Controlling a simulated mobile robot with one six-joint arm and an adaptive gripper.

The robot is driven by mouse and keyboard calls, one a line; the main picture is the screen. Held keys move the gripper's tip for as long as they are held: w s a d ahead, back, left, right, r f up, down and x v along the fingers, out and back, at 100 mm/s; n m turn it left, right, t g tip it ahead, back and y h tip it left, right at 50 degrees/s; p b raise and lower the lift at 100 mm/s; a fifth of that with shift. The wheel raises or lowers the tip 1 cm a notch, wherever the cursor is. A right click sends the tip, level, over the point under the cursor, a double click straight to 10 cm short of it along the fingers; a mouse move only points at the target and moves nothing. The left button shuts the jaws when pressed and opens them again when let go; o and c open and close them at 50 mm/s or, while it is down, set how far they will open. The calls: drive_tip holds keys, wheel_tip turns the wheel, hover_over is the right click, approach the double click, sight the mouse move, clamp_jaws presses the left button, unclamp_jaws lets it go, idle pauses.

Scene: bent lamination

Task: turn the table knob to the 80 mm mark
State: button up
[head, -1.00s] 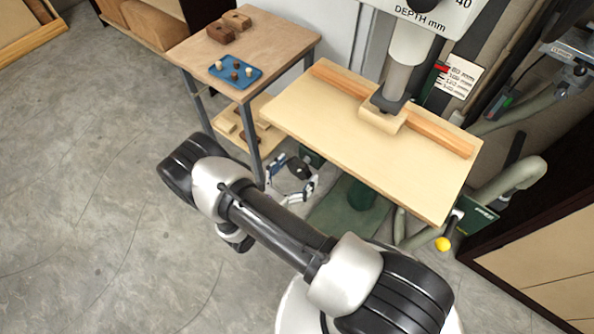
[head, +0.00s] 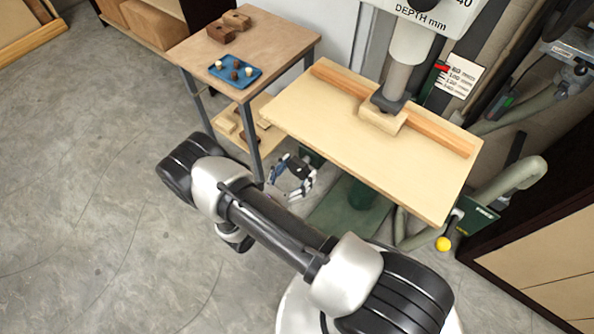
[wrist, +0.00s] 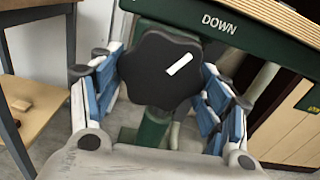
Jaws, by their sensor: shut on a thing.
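The black lobed table knob (wrist: 150,75) with a white line on its face fills the middle of the wrist view. The line tilts up to the right. My gripper (wrist: 160,88) has its blue-padded fingers on both sides of the knob and is shut on it. In the head view my gripper (head: 291,178) is below the left part of the pale wooden table (head: 340,130); the knob is hard to make out there.
A side table (head: 275,55) with a blue tray (head: 235,71) and wooden blocks stands left of the machine. A yellow ball (head: 443,244) is under the table's right corner. The word DOWN (wrist: 219,23) is on the green edge above the knob. Open floor lies left.

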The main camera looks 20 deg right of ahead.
drive_tip(key=shift+s+d+n+b, duration=0.15)
drive_tip(key=shift+n+b, duration=0.3)
drive_tip(key=shift+n, duration=1)
drive_tip(key=shift+s+n+b, duration=0.1)
drive_tip(key=shift+n+b, duration=0.35)
drive_tip(key=shift+n, duration=1)
drive_tip(key=o, duration=1.1)
drive_tip(key=shift+c, duration=0.2)
drive_tip(key=shift+w, duration=0.1)
drive_tip(key=v, duration=1.2)
